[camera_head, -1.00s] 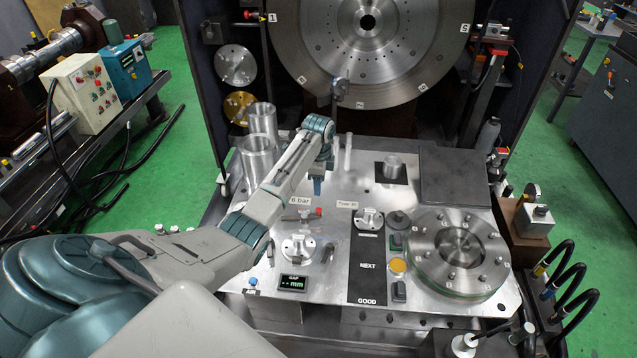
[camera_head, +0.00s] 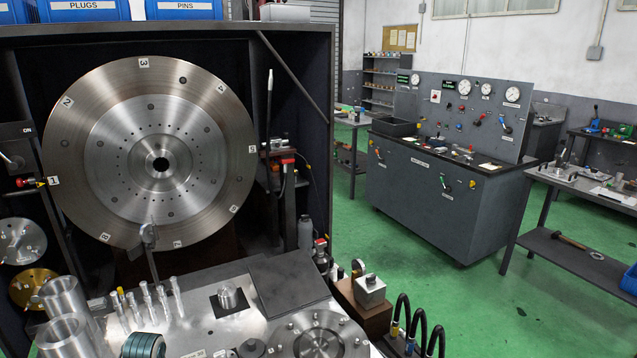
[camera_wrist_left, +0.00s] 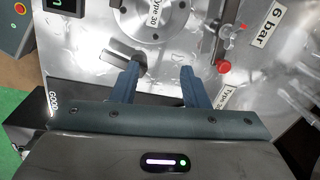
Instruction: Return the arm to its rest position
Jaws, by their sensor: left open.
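In the left wrist view my left gripper (camera_wrist_left: 159,80) is open, with two blue-grey fingers spread apart and nothing between them. It is over the metal fixture plate (camera_wrist_left: 185,45), which also shows at the bottom of the head view (camera_head: 205,330). A round flanged fitting (camera_wrist_left: 150,18) lies beyond the fingertips, and a small valve with a red knob (camera_wrist_left: 224,67) lies to their right. In the head view only a teal joint of my left arm shows at the bottom edge; the gripper is out of that picture. My right gripper is in neither view.
A large numbered disc (camera_head: 160,165) stands upright behind the plate. Metal cylinders (camera_head: 66,300) and several slim pins (camera_head: 148,300) stand on the plate. Hoses (camera_head: 420,325) rise at its right. A dark test bench (camera_head: 440,190) stands beyond open green floor (camera_head: 440,285).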

